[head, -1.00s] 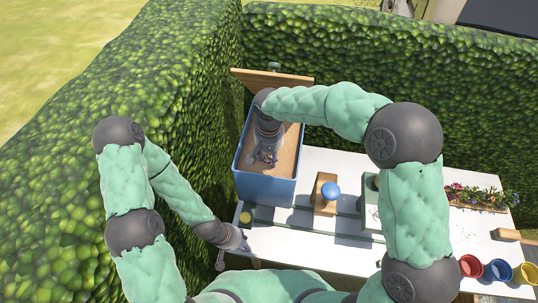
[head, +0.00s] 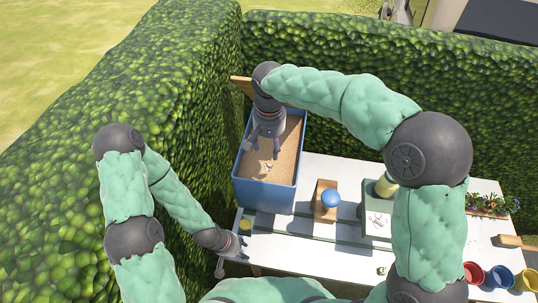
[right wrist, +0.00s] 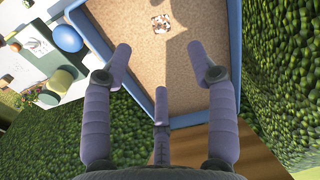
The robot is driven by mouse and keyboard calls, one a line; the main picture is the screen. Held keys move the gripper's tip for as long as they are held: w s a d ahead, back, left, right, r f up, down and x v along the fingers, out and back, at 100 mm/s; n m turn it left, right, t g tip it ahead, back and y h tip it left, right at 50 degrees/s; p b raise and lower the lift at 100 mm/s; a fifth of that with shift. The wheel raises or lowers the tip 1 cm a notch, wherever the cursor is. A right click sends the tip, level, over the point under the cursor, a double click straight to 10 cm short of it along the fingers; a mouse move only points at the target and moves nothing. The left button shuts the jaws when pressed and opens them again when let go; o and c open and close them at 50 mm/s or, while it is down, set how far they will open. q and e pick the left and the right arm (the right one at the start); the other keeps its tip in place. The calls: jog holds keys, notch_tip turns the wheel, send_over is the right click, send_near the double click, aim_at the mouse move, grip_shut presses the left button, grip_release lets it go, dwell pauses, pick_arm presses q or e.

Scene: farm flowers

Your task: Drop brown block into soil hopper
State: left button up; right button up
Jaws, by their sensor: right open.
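The soil hopper (head: 263,196) is a blue open-topped box filled with light brown soil, at the left end of the white table. A small brown piece with pale speckles (head: 268,168), which looks like the brown block, lies on the soil inside. It also shows as a small square in the right wrist view (right wrist: 161,24). My right gripper (head: 262,147) is above the soil, open and empty, with its fingers apart and clear of the piece. My left gripper (head: 240,246) is low at the table's front left, apart from the hopper; its fingers are too small to judge.
A wooden block with a blue knob (head: 328,199) stands right of the hopper. A grey-green device (head: 372,217) is beyond it, partly behind my right arm. Coloured pots (head: 498,277) and a flower planter (head: 488,205) are at right. Hedges (head: 190,110) close off the left and back.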

jog(key=shift+r, duration=1.85)
